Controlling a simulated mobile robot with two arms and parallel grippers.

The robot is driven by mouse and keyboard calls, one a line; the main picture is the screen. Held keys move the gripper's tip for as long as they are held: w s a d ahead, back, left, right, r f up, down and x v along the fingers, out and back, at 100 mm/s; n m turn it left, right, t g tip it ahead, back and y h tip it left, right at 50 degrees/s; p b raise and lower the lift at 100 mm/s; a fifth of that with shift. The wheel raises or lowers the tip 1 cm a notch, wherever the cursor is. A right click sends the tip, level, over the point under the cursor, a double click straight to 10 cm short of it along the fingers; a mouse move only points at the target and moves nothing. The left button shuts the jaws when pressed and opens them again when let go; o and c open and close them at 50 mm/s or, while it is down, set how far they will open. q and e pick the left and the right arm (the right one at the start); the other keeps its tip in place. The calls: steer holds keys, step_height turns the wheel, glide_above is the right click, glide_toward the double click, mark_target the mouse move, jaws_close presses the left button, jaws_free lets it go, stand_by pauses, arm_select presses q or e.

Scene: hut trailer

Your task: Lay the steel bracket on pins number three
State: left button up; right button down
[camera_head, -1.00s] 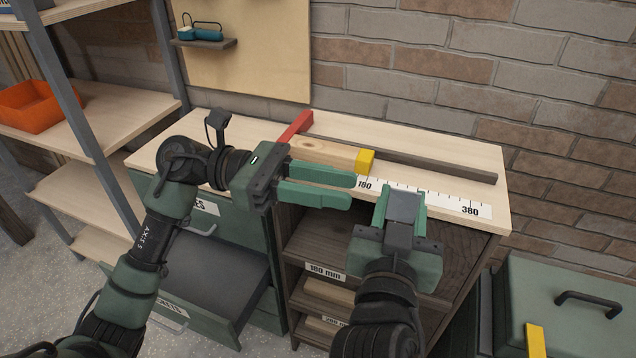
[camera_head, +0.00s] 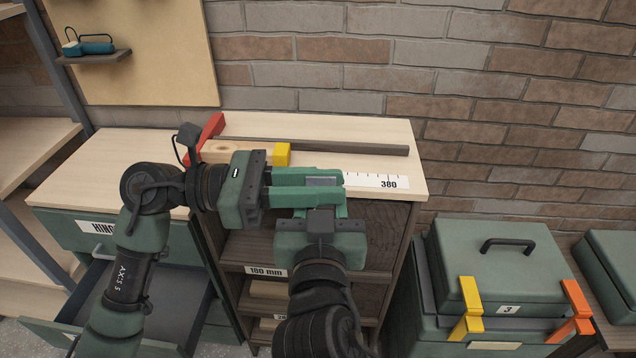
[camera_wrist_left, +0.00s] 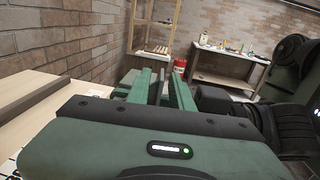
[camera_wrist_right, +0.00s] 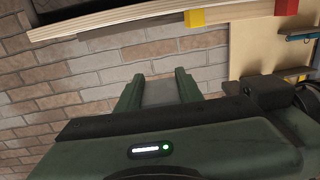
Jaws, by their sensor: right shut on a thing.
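My right gripper (camera_head: 322,200) is shut on a flat grey steel piece, which looks like the steel bracket (camera_head: 323,182); the right wrist view shows it between the fingers (camera_wrist_right: 158,92). My left gripper (camera_head: 335,187) reaches in from the left, its fingers apart, crossing the right fingers and bracket in the head view. I cannot tell whether it touches the bracket. In the left wrist view its fingers (camera_wrist_left: 165,88) have a narrow gap. A green case (camera_head: 495,262) labelled 3 stands at the right, with a yellow clip and an orange clip. I cannot make out any pins.
The wooden bench top (camera_head: 120,150) lies behind the grippers, with a ruler (camera_head: 375,180), a yellow block (camera_head: 282,154), a red stop (camera_head: 210,132) and a dark rail (camera_head: 360,148). A drawer (camera_head: 130,300) stands open at lower left. Another green case (camera_head: 612,265) sits far right.

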stand_by(1.5)
steer(key=c, duration=0.8)
jaws_free()
steer(key=shift+c, duration=0.2)
steer(key=shift+f, duration=0.15)
step_height(320, 180, down, 10)
steer(key=s+d+n+g+y, duration=0.2)
steer(key=n+g+y, duration=0.9)
steer(key=y, duration=0.5)
steer(key=s+d+f+m+t+h, duration=0.2)
steer(key=s+d+m+t+h, duration=0.2)
steer(key=d+h, duration=0.4)
steer(key=s+d+f+m+t+h, duration=0.2)
steer(key=s+d+m+t+h, duration=0.2)
steer(key=d+m+t+h, duration=0.3)
steer(key=shift+d+f+h, duration=0.3)
steer(key=shift+d+h, duration=0.2)
steer(key=shift+d, duration=0.5)
